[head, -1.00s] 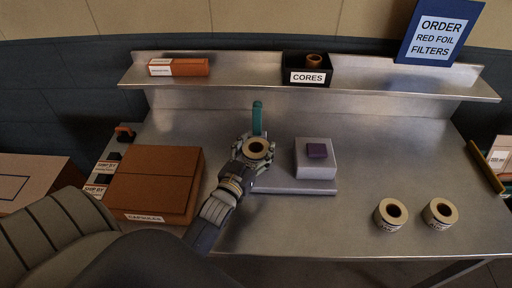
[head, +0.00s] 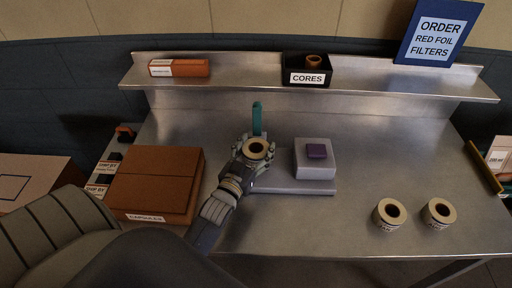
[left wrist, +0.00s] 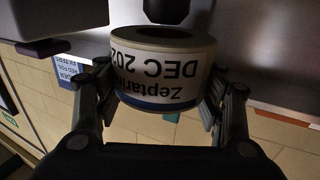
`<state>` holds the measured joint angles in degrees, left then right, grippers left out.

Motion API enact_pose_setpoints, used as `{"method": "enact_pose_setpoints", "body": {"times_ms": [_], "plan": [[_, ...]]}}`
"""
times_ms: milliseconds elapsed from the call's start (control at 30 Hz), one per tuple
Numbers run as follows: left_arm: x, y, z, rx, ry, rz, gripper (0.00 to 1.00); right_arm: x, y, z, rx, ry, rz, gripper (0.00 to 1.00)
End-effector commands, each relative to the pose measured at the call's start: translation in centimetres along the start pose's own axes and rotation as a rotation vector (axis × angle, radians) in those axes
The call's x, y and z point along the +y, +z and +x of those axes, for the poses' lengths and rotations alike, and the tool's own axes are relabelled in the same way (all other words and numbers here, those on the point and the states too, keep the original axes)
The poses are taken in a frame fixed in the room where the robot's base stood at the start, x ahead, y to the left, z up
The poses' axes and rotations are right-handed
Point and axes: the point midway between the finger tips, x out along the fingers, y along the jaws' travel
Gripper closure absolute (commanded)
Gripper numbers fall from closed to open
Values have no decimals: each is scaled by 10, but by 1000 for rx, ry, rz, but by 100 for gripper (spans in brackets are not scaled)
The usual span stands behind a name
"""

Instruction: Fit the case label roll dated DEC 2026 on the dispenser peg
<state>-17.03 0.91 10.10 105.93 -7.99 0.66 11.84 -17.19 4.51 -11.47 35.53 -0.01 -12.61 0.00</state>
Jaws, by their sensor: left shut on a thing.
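My left gripper (head: 255,150) is shut on a white label roll (head: 257,147) with a brown core. In the left wrist view the roll (left wrist: 165,75) shows upside-down print reading "DEC 202", its last digit cut off by the curve, and a blue band. The gripper's fingers (left wrist: 160,105) stand on both sides of it. The roll is over the left end of the grey dispenser base (head: 290,187), in front of a teal upright (head: 257,118). A dark rounded piece (left wrist: 165,10) shows by the roll's hole; I cannot tell if it is the peg. My right gripper is not in view.
Two more label rolls (head: 389,214) (head: 438,213) stand at the right of the steel table. A brown capsules box (head: 155,182) lies left. A shelf (head: 220,82) runs behind. The right-centre is clear.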

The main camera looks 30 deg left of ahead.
Motion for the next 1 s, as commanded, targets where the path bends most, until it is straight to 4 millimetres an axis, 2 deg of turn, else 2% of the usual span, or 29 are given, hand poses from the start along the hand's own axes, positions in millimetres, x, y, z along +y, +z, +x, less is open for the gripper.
{"method": "enact_pose_setpoints", "body": {"times_ms": [267, 1000], "plan": [[0, 1, 0, 1, 0, 0, 64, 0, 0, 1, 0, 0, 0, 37], [0, 20, 0, 0, 0, 0, 64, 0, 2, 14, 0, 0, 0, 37]]}}
